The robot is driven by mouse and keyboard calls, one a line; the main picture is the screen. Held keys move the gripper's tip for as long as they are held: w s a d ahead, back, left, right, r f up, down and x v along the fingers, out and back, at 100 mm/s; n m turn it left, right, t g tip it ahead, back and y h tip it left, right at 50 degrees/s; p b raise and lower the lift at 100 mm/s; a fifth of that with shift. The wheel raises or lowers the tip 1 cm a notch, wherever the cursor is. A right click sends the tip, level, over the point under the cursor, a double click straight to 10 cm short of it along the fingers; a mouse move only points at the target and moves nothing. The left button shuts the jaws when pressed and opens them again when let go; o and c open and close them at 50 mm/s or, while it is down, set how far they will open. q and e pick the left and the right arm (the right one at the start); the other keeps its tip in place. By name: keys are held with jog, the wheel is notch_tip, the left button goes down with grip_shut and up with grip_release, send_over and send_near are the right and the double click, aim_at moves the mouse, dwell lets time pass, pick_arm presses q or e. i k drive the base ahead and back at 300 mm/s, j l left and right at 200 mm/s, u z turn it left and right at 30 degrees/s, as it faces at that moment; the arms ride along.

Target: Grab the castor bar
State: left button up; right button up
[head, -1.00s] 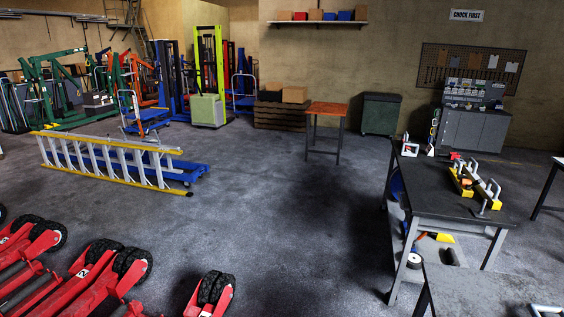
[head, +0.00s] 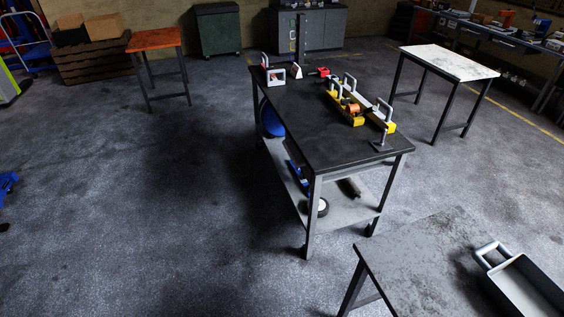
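Neither of my grippers is in view. On the dark workbench (head: 300,118) in the middle lie two long yellow bars side by side with upright grey handles: a left one (head: 345,107) and a right one (head: 378,115). An orange-brown part shows on or between them. I cannot tell for sure which item is the castor bar. A small grey T-shaped piece (head: 381,138) stands near the bench's front right edge.
A worn grey table (head: 410,262) with a handled grey tray (head: 530,287) is close at the lower right. A white-topped table (head: 450,62) stands at the right, an orange-topped table (head: 154,39) at the back left. The floor left of the workbench is clear.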

aim_at(301, 177)
jog(key=i+j+z, duration=0.45)
jog(key=i+j, duration=0.2)
jog(key=i+j+z, duration=0.1)
jog(key=z, duration=0.95)
jog(key=i+j+z, duration=0.15)
jog(key=j+z, duration=0.3)
jog(key=j, duration=0.35)
jog(key=j+z, duration=0.45)
jog(key=j, duration=0.3)
jog(key=j+z, duration=0.45)
jog(key=j, duration=0.4)
jog(key=k, duration=0.1)
